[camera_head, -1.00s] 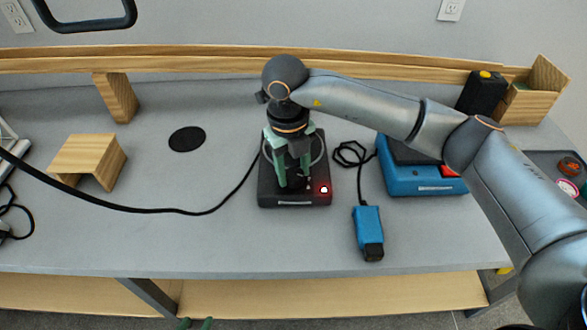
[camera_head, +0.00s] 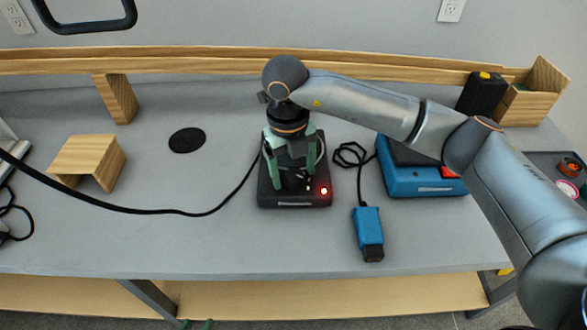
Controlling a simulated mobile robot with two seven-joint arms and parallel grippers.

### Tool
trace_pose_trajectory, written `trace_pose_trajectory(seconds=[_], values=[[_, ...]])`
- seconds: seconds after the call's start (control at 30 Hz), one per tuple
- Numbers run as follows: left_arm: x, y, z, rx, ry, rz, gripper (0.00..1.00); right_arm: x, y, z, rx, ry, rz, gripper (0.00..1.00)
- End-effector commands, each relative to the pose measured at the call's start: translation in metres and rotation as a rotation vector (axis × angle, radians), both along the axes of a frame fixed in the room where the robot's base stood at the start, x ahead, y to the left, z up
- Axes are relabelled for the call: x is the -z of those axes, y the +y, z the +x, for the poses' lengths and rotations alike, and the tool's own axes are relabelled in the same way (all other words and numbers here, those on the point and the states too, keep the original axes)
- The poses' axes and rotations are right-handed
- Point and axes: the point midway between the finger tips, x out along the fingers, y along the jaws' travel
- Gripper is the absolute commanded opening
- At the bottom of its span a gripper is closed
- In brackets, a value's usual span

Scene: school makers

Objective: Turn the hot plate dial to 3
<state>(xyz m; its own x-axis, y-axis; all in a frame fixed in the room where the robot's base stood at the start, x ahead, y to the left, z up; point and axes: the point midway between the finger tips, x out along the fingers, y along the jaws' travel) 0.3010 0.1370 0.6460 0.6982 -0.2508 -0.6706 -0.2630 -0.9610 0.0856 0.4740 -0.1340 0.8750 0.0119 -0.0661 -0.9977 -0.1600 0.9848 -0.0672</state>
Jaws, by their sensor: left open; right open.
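The hot plate (camera_head: 266,198) is a dark square unit near the middle of the table, with a lit red light at its front right. My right gripper (camera_head: 294,183) reaches down over it with green fingers, open, one on each side of the black dial (camera_head: 294,182) at the front. The fingers and wrist hide most of the dial and the plate's top, so the dial's setting cannot be read. I cannot tell whether the fingers touch the dial. Only the green fingertips of my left gripper (camera_head: 196,325) show at the bottom edge, apart and empty.
A blue device (camera_head: 400,180) and a blue handheld piece (camera_head: 368,227) with a cable lie right of the hot plate. A black cable crosses the table on the left, near a wooden stand (camera_head: 88,156). A wooden shelf runs along the back.

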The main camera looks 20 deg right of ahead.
Motion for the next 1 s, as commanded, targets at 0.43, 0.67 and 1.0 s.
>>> trace_pose_trajectory(seconds=[0.43,0.67,1.0], values=[[-0.002,0.000,0.000,-0.001,-0.001,0.000,0.50,-0.036,0.003,0.000,-0.002,-0.004,0.002,0.81],[-0.004,0.001,0.001,-0.002,-0.004,0.000,0.50,-0.087,0.006,0.000,-0.001,-0.004,0.001,0.81],[-0.005,0.003,0.000,-0.005,-0.005,0.003,0.50,-0.124,0.008,-0.001,-0.001,-0.001,0.000,0.81]])
